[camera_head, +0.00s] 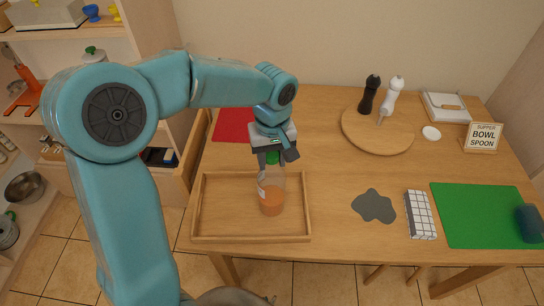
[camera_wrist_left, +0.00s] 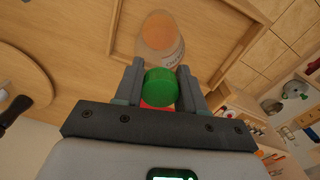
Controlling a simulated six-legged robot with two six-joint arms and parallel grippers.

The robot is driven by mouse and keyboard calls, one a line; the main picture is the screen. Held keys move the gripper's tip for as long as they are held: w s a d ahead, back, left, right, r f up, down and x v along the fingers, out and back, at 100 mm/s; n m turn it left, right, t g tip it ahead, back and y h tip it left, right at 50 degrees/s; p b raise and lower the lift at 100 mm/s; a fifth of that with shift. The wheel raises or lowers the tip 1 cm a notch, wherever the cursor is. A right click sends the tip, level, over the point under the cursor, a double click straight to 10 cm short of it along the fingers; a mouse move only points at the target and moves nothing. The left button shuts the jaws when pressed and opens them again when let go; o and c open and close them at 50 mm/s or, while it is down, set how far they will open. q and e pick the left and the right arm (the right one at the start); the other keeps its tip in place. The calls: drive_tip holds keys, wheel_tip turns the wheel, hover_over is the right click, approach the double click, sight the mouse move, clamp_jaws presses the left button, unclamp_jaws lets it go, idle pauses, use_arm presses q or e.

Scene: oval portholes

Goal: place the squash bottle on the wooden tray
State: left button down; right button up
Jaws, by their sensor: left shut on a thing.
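The squash bottle (camera_head: 271,195) is clear with orange liquid at the bottom and a green cap. My left gripper (camera_head: 274,157) is shut on it near the cap and holds it upright. In the left wrist view the green cap (camera_wrist_left: 161,88) sits between the two fingers (camera_wrist_left: 160,90), with the bottle's body (camera_wrist_left: 160,45) beyond. The wooden tray (camera_head: 204,224) is a rectangular tray with a raised rim at the table's front left. The bottle appears over the right part of the tray. I cannot tell whether its base touches the tray floor. My right gripper is not in view.
A red mat (camera_head: 232,126) lies behind the tray. A round board (camera_head: 365,138) holds a black mill (camera_head: 369,95) and a white mill (camera_head: 391,97). A grey patch (camera_head: 374,206), a checked box (camera_head: 420,214) and a green mat (camera_head: 480,215) lie to the right. The tray's left part is empty.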

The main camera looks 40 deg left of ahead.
use_arm(q)
drive_tip(key=shift+f, duration=0.1)
drive_tip(key=c, duration=0.6)
unclamp_jaws()
drive_tip(key=shift+w+f, duration=0.1)
drive_tip(key=shift+w, duration=0.1)
drive_tip(key=shift+c, duration=0.2)
drive_tip(key=shift+s, duration=0.2)
drive_tip(key=r, duration=1.1)
drive_tip(key=shift+w+r+p, duration=0.2)
drive_tip(key=shift+r+p, duration=0.1)
drive_tip(key=shift+s+r, duration=0.1)
drive_tip(key=shift+r, duration=0.3)
drive_tip(key=shift+s, duration=0.15)
